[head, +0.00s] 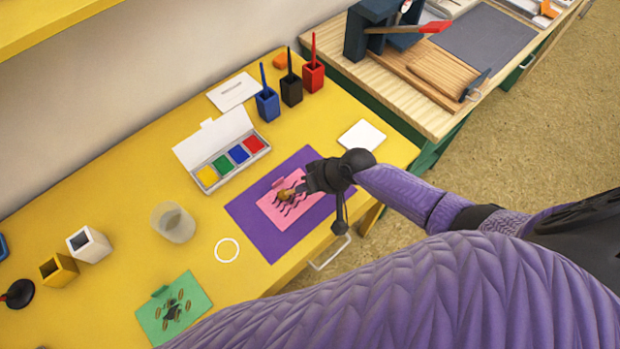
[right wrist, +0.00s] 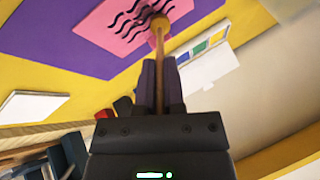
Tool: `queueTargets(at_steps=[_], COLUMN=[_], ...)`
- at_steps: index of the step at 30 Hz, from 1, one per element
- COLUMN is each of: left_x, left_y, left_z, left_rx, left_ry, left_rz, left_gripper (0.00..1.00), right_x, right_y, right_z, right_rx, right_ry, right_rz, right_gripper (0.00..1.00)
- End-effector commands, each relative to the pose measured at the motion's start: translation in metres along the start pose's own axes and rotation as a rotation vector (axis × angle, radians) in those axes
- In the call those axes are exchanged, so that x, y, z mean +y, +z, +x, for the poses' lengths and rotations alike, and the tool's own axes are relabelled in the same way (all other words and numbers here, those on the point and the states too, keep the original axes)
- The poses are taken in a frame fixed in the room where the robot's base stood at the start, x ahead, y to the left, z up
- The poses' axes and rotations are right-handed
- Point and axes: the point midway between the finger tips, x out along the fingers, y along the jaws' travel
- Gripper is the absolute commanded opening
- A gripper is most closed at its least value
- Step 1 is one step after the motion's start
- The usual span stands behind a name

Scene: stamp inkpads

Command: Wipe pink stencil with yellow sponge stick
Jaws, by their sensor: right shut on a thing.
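The pink stencil (head: 268,205) with dark wavy cut-outs lies on the purple mat (head: 314,222). It also shows at the top of the right wrist view (right wrist: 100,35). My right gripper (head: 304,186) is over the stencil's right part, shut on the stick (right wrist: 163,62) of the sponge stick. The yellow-orange sponge tip (right wrist: 160,22) points away from the gripper and lies over the wavy pattern, seemingly touching it; exact contact is hard to tell. In the head view the sponge (head: 286,194) is small and partly hidden by the gripper. My left gripper is not in view.
An open inkpad box (head: 213,171) with four colours stands behind the mat. A clear cup (head: 173,223) and a white ring (head: 227,250) are to its left. A green stencil (head: 160,323) lies at the front left. A white square (head: 362,137) lies right of the mat.

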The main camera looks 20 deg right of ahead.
Motion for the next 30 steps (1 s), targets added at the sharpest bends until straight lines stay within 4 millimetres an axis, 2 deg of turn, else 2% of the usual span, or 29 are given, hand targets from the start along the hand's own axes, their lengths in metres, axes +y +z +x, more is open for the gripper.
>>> queueTargets(at_steps=[18,28,30], left_x=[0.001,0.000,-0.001], left_y=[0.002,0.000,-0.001], left_z=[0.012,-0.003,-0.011], left_rx=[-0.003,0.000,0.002], left_ry=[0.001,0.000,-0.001], left_rz=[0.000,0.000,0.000], left_gripper=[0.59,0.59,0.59], right_x=[0.022,0.016,0.012], right_y=[-0.009,-0.015,-0.019], right_z=[-0.005,-0.018,-0.025], right_rx=[0.002,0.002,0.002], right_ry=[0.000,0.000,0.000], right_rz=[0.001,0.000,0.000], right_gripper=[0.00,0.00,0.00])
